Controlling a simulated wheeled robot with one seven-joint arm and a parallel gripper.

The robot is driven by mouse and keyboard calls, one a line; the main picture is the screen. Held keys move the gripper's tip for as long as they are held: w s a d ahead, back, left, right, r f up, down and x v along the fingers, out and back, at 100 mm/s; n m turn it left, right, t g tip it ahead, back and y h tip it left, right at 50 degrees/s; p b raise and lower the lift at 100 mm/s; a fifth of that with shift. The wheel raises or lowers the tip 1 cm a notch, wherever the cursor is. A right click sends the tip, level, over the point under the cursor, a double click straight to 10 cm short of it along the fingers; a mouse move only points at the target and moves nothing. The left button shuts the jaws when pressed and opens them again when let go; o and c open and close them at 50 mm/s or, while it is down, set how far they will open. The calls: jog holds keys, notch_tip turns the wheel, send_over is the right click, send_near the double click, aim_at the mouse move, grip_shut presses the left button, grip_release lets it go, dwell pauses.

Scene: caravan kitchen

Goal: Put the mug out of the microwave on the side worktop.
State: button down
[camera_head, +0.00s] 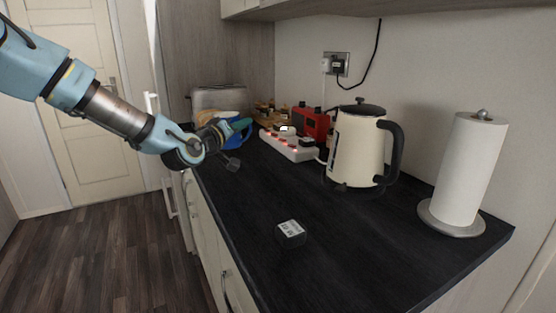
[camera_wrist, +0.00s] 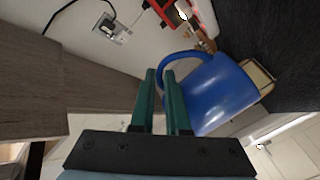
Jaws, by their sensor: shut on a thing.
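The blue mug (camera_wrist: 218,88) fills the middle right of the wrist view, with its curved handle reaching between my fingers. My gripper (camera_wrist: 164,80) has green fingers close together on the mug's handle. In the head view the mug (camera_head: 241,132) shows partly behind my gripper (camera_head: 228,130), over the far part of the black worktop (camera_head: 245,195). I cannot tell whether its base touches the worktop. The microwave is not in view.
A toaster (camera_head: 221,98) stands behind the mug. A white power strip (camera_head: 290,146), a red item (camera_head: 314,124), and a cream kettle (camera_head: 356,150) are to the right. The front worktop has free room.

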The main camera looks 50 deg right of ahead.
jog(key=shift+m+g, duration=0.4)
jog(key=shift+g, duration=0.2)
jog(key=s+f, duration=0.1)
jog(key=f, duration=0.1)
jog(key=s+d+f+p, duration=0.1)
jog(key=f, duration=0.2)
jog(key=f+p, duration=0.1)
jog(key=f, duration=0.2)
jog(key=shift+s+d, duration=0.4)
jog(key=c, duration=0.9)
grip_release()
jog(key=shift+f, duration=0.1)
jog(key=shift+a, duration=0.3)
jog(key=b+v, duration=0.3)
jog(key=v, duration=0.8)
jog(key=shift+a+f+b, duration=0.1)
jog(key=shift+a+b, duration=0.15)
jog(key=shift+b, duration=0.05)
jog(key=shift+a, duration=0.1)
